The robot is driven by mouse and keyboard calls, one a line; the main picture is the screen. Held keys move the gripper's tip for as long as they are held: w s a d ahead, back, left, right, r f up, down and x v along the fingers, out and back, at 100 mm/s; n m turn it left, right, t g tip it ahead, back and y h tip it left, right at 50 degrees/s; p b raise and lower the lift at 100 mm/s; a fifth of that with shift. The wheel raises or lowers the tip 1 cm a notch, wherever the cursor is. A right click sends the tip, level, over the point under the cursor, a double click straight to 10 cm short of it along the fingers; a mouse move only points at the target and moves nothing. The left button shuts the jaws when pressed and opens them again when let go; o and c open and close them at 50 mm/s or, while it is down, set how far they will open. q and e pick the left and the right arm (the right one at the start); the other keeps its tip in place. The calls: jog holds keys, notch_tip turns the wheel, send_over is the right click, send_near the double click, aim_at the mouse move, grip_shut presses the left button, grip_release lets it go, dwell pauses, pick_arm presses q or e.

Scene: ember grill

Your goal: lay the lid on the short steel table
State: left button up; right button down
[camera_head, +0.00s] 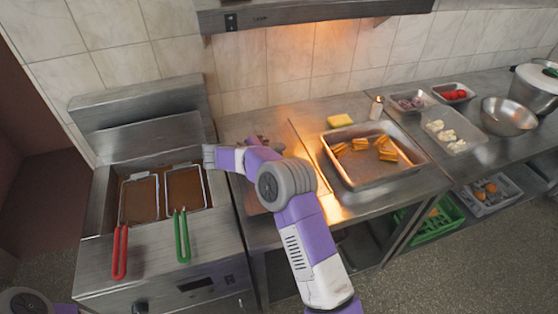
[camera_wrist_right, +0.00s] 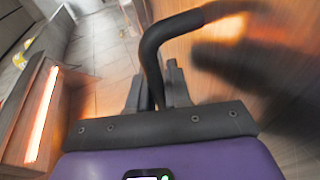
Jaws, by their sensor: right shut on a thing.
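My right arm reaches across the head view. Its gripper (camera_head: 212,156) is at the right edge of the fryer (camera_head: 160,262). In the right wrist view, the gripper (camera_wrist_right: 157,88) is shut on a black curved handle (camera_wrist_right: 152,48). The handle bends away toward the upper right, over a blurred brown surface. I cannot make out the lid's body in either view; my arm covers part of the area. A steel table (camera_head: 237,126) stands right of the fryer, partly behind my arm. My left gripper is out of view.
Two fryer baskets with red (camera_head: 120,252) and green (camera_head: 182,236) handles sit in the fryer. A steel tray (camera_head: 347,178) with orange-brown pieces, a yellow sponge (camera_head: 339,120) and a shaker (camera_head: 376,108) stand on the steel surface. Food containers and a metal bowl (camera_head: 508,117) are farther right.

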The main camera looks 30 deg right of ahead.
notch_tip(320, 180, down, 5)
jog(key=shift+r+b, duration=0.15)
jog(key=shift+b, duration=0.55)
jog(key=shift+r, duration=0.1)
jog(key=c, duration=1.1)
grip_release()
jog(key=shift+o, duration=0.2)
jog(key=p+v, duration=0.3)
jog(key=v, duration=0.7)
jog(key=shift+a, duration=0.3)
jog(key=shift+a+r, duration=0.25)
jog(key=shift+a, duration=0.45)
